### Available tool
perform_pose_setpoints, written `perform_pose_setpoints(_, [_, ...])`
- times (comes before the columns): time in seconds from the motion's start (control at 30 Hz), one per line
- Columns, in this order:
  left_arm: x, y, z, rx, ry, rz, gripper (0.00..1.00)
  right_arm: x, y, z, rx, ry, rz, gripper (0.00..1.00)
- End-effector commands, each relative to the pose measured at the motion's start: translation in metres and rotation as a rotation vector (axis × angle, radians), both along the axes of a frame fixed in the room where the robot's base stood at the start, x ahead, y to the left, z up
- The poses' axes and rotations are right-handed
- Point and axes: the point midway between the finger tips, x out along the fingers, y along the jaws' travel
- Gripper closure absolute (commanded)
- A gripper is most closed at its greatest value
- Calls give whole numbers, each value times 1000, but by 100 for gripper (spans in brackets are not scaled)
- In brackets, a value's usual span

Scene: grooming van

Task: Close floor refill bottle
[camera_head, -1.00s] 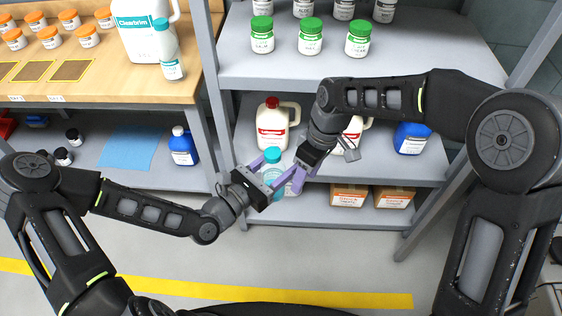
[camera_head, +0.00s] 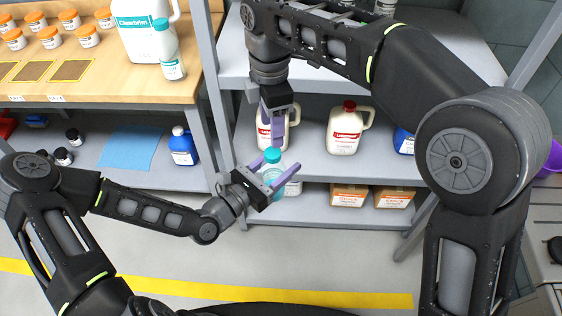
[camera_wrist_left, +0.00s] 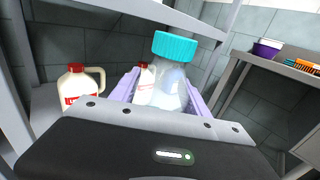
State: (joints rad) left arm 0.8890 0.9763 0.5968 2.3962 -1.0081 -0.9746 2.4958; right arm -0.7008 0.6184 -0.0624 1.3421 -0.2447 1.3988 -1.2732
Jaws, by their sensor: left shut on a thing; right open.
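A clear refill bottle (camera_head: 271,173) with a teal cap (camera_head: 273,155) stands roughly upright between the fingers of my left gripper (camera_head: 274,176), which is shut on it in front of the shelf rack. In the left wrist view the bottle (camera_wrist_left: 172,85) is close, with the teal cap (camera_wrist_left: 175,46) on its mouth; I cannot tell how tightly the cap sits. My right gripper (camera_head: 272,122) is open and points down just above the cap, apart from it. It hides part of a white jug behind.
White jugs with red caps (camera_head: 346,128) stand on the middle shelf (camera_head: 310,160), with cardboard boxes (camera_head: 395,197) below. Green-capped jars were on the upper shelf, now hidden by my right arm. A blue bottle (camera_head: 183,146) stands under the wooden bench (camera_head: 120,85).

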Motion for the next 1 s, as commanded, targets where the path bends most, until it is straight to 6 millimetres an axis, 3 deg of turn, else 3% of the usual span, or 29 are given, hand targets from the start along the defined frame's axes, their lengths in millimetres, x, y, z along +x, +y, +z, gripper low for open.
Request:
perform_pose_setpoints(0.17, [0,0,0,0,0,0,100,0,0,-14,-1,3,-1,48])
perform_pose_setpoints(0.6, [0,0,0,0,0,0,100,0,0,-71,-1,1,-2,48])
perform_pose_setpoints(1.0, [0,0,0,0,0,0,100,0,0,-79,1,-1,-2,48])
